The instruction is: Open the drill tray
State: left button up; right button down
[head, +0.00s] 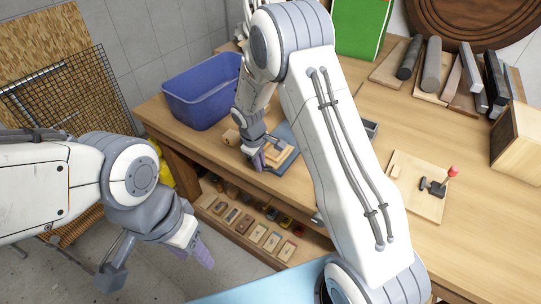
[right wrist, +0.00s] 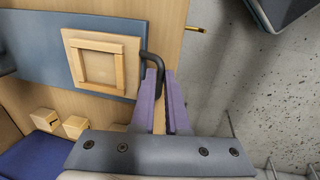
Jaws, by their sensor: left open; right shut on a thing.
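My right gripper (head: 259,160) is at the bench's front edge, in front of the blue mat. In the right wrist view its purple fingers (right wrist: 166,104) are shut on a black bent handle (right wrist: 151,62). The handle shows beside a light wooden board with a square frame (right wrist: 75,65); what it is fixed to is hard to tell. Below the benchtop, a low wooden tray or shelf (head: 262,222) holds several small blocks in a row; I cannot tell whether it is the drill tray. My left gripper (head: 200,252) is open and empty, left of the bench, above the floor.
A blue bin (head: 205,90) stands on the bench's left end. A board with a red-knobbed lever (head: 432,186) is at the right. Several dark bars lie at the back right. My right arm hides the bench's middle.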

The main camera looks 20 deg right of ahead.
jog(key=shift+s+a, duration=0.2)
jog(key=shift+a, duration=0.25)
jog(key=c, duration=0.9)
grip_release()
jog(key=shift+d, duration=0.1)
jog(key=shift+r, duration=0.1)
jog(key=r, duration=0.3)
jog(key=a+r+b, duration=0.1)
jog(key=r, duration=0.2)
jog(key=s+r+b, duration=0.1)
jog(key=r, duration=0.3)
jog(key=shift+s+a+r, duration=0.1)
jog(key=shift+a, duration=0.1)
